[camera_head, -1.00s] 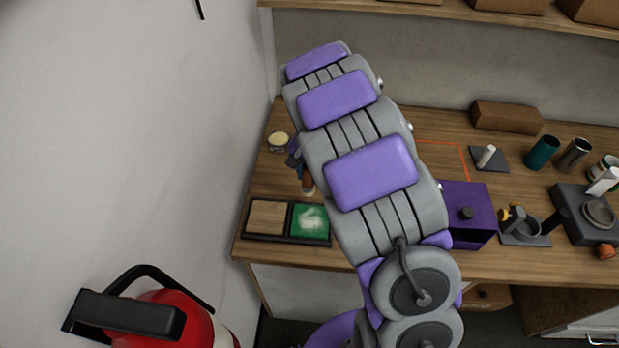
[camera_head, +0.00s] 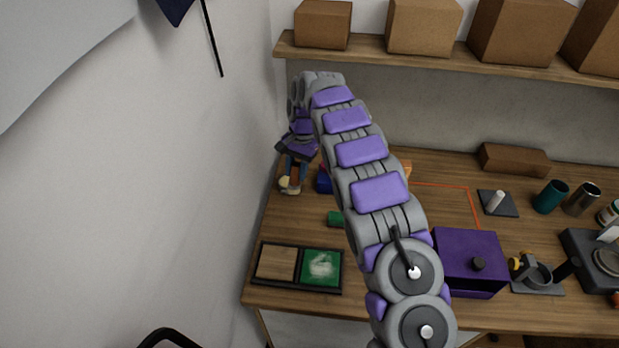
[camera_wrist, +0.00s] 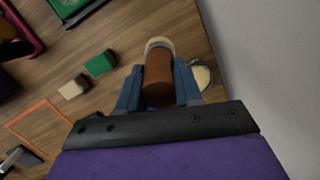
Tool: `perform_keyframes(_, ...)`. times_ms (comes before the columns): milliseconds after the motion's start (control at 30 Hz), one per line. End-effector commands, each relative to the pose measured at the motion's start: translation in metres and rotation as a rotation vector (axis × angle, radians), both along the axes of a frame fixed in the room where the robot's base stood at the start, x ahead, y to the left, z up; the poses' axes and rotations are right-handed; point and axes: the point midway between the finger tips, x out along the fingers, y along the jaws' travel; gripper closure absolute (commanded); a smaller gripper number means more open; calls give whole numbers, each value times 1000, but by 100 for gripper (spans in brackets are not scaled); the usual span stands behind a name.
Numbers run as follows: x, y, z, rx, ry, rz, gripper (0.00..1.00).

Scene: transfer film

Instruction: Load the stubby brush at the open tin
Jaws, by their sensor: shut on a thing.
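The stubby brush has a brown handle (camera_wrist: 158,82) and a pale end; my gripper (camera_wrist: 158,74) is shut on it, with blue fingers on both sides. In the head view my gripper (camera_head: 296,164) is at the table's far left, near the wall, with the brush (camera_head: 297,173) pointing down. The open tin, round with cream contents (camera_wrist: 204,78), shows just right of the right finger in the wrist view, partly hidden by it. The brush's pale end looks close to the tin, but I cannot tell whether they touch.
A black tray (camera_head: 297,291) with a wooden and a green panel lies at the front left. A green block (camera_wrist: 100,64) and a cream block (camera_wrist: 73,87) lie on the table. A purple box (camera_head: 468,262) stands right of my arm. The wall (camera_wrist: 265,60) is close on the right in the wrist view.

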Motion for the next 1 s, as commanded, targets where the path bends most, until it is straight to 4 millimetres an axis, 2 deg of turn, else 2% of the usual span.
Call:
perform_keyframes(133,19,14,4,13,10,-106,96)
perform_keyframes(400,48,22,5,35,25,-324,96)
perform_keyframes(700,63,20,2,53,36,-475,96)
perform_keyframes(1000,73,20,0,64,37,-550,96)
